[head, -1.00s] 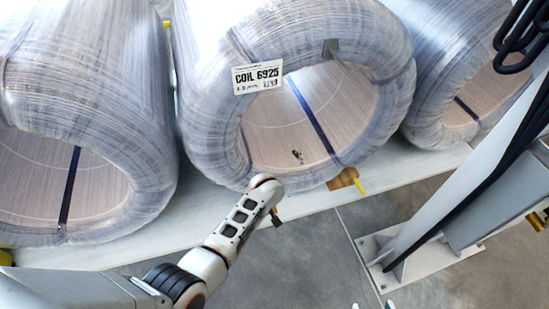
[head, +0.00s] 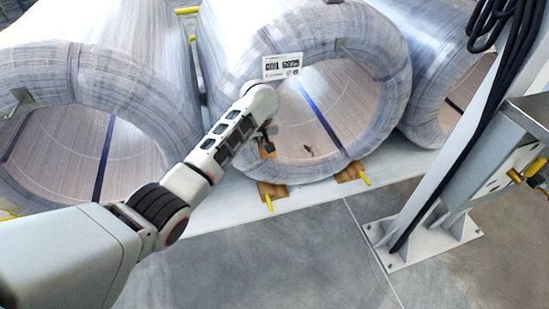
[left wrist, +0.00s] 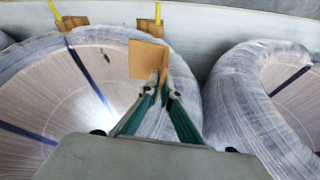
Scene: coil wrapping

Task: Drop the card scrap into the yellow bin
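The card scrap (left wrist: 148,60) is a flat brown square in the left wrist view. It is pinched between the fingertips of my left gripper (left wrist: 163,86), with most of it sticking out past them. In the head view my left gripper (head: 269,134) hangs in front of the lower left rim of the middle wrapped coil, and its fingers are mostly hidden by the wrist. I cannot make out the yellow bin in either view. My right gripper is not in view.
Large wrapped coils (head: 385,125) lie on a pale platform (head: 225,205). Brown wedges with yellow handles (head: 272,190) sit at the middle coil's base. A grey post (head: 455,150) with black cables stands at right. Grey floor (head: 300,260) in front is clear.

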